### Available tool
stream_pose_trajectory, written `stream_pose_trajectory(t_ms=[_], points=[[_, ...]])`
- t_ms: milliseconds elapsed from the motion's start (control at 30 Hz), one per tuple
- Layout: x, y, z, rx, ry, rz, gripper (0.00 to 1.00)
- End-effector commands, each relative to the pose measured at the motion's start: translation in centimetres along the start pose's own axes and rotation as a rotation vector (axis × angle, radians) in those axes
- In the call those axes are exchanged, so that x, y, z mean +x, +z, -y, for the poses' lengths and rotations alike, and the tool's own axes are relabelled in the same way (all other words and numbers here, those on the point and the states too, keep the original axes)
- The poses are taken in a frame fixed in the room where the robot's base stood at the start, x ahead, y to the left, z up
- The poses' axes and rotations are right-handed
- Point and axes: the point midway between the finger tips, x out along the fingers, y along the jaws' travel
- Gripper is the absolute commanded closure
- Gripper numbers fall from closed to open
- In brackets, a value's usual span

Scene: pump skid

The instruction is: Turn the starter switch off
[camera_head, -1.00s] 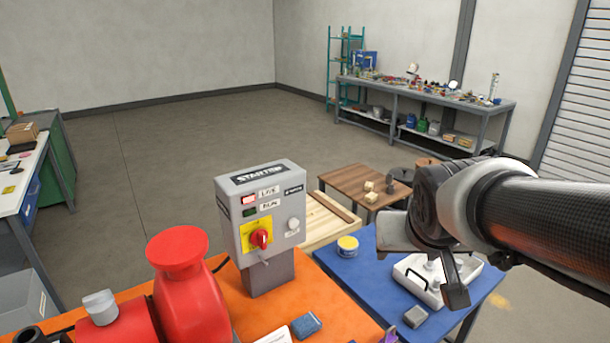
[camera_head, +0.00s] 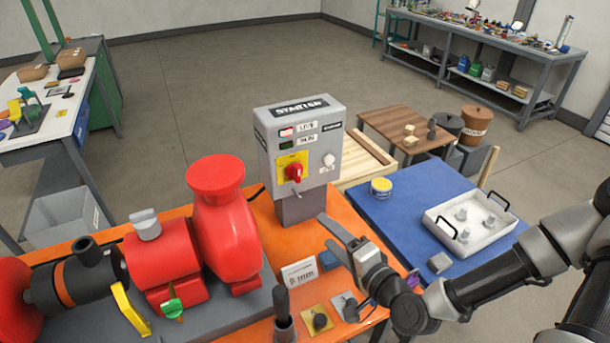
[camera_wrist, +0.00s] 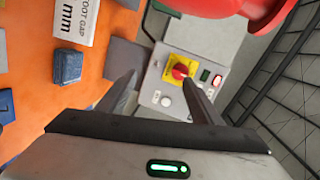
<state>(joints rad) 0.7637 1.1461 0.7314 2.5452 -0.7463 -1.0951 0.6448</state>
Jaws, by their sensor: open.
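The grey starter box (camera_head: 305,128) stands on a post on the orange bench. Its red rotary switch (camera_head: 294,173) sits on a yellow plate on the front face. The red switch also shows in the wrist view (camera_wrist: 180,71), ahead of my fingers and between them. My gripper (camera_head: 338,241) is open and empty, in front of the box, below the switch and to its right, apart from it. In the wrist view the two fingers (camera_wrist: 163,97) are spread. A red indicator marked LINE (camera_head: 286,132) looks lit; the green RUN one (camera_head: 287,145) looks dark.
A red pump (camera_head: 222,220) stands left of the box. A small sign (camera_head: 300,273), a blue block (camera_head: 328,261) and small plates with knobs lie on the bench near my gripper. A blue table (camera_head: 400,205) with a white tray (camera_head: 470,222) is at right.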

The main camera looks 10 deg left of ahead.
Motion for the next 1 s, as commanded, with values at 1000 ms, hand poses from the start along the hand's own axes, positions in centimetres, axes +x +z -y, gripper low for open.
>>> stream_pose_trajectory(t_ms=[1000], points=[[4.8, -2.7, 3.5, 0.181, -0.179, -0.123, 0.41]])
